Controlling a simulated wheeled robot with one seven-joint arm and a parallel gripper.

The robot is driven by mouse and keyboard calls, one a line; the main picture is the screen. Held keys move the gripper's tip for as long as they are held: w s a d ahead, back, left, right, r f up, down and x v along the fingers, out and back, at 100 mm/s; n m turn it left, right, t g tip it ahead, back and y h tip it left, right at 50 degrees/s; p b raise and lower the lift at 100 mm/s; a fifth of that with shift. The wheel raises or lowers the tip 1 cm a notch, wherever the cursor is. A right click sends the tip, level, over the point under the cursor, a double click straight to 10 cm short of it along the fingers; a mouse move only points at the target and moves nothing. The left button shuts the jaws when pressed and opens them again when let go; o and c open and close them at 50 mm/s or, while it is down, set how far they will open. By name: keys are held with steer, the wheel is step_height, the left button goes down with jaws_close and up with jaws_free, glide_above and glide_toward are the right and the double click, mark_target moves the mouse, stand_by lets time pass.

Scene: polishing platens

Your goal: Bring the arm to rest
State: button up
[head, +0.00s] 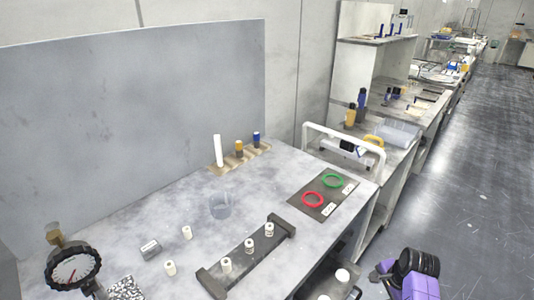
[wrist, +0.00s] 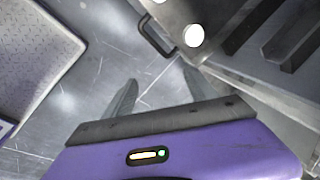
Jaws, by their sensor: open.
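My arm, purple and black, shows at the lower right of the head view, low beside the bench and over the floor. The jaws cannot be made out in the head view. In the wrist view my gripper (wrist: 152,85) has its two grey fingers spread apart. Nothing is between them except the grey floor (wrist: 95,65) beyond.
Open floor (head: 480,170) lies to the right.

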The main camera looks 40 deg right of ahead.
steer(key=w+a+r+n+t+h, duration=0.3)
steer(key=a+r+n+t, duration=0.2)
steer(key=a+r+n, duration=0.3)
steer(key=w+a+r+n+t+h, duration=0.35)
steer(key=a+r+n, duration=0.25)
steer(key=a+r, duration=0.3)
steer(key=s+a+r+n+t+y, duration=0.25)
steer(key=s+a+r, duration=0.2)
steer(key=a, duration=0.35)
steer(key=s+a+r+n+t+y, duration=0.2)
steer(key=s+a+r+n+t, duration=0.15)
steer(key=a+r, duration=0.35)
steer(key=s+a+f+n+g+y, duration=0.1)
steer(key=s+a+n+g+y, duration=0.1)
steer(key=s+a+n+y, duration=0.1)
steer(key=s+a+y, duration=0.1)
steer(key=s+a, duration=0.1)
steer(key=a, duration=0.1)
steer(key=shift+s+a+f, duration=0.25)
steer(key=shift+s+a, duration=0.1)
steer(key=shift+s, duration=0.05)
